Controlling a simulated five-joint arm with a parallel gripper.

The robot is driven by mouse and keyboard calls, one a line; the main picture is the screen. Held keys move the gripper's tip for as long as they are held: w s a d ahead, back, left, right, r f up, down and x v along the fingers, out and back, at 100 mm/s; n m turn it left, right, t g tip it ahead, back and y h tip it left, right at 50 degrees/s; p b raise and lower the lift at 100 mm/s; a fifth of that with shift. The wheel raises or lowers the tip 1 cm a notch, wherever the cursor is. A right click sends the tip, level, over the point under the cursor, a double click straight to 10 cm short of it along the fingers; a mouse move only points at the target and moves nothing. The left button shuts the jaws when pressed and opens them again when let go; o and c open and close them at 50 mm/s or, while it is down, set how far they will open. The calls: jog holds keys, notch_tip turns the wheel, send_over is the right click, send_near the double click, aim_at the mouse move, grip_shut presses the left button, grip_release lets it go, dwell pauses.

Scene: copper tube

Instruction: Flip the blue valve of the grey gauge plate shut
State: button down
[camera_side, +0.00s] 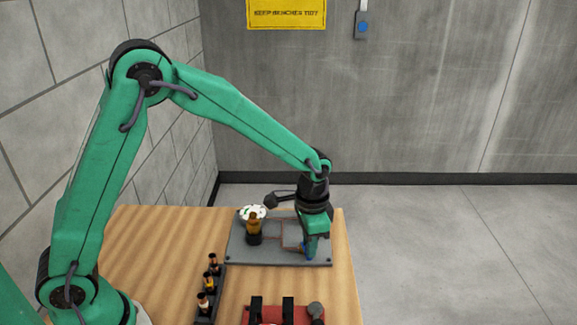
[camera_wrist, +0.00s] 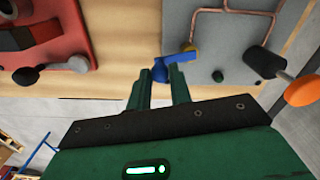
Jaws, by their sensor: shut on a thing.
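The grey gauge plate (camera_side: 285,257) lies on the wooden bench, with copper tubing and a white-faced gauge (camera_side: 252,212). It also shows at the right of the wrist view (camera_wrist: 225,52). My gripper (camera_side: 309,256) points down at the plate's right side. In the wrist view its green fingers (camera_wrist: 165,78) are shut on a blue piece (camera_wrist: 159,72), taken as the blue valve's handle, which the fingers partly hide. A blue strip (camera_wrist: 188,58) reaches right from there. How far the valve is turned cannot be told.
An amber and black upright part (camera_side: 254,229) stands on the plate's left. A dark rack of small bottles (camera_side: 208,293) and a red plate (camera_side: 262,315) are nearer the camera. An orange knob (camera_wrist: 300,91) sticks out at the right of the wrist view.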

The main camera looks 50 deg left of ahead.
jog(key=shift+s+a+r+m, duration=0.1)
jog(key=shift+s+a+m, duration=0.1)
jog(key=shift+m, duration=0.5)
jog(key=shift+s+a+m, duration=0.1)
jog(key=shift+s+m, duration=0.1)
jog(key=shift+m, duration=0.5)
jog(key=c, duration=1.3)
grip_release()
jog(key=shift+o, duration=0.2)
notch_tip(320, 180, up, 7)
jog(key=shift+f, duration=0.1)
jog(key=shift+r, duration=0.5)
jog(key=shift+a, duration=0.1)
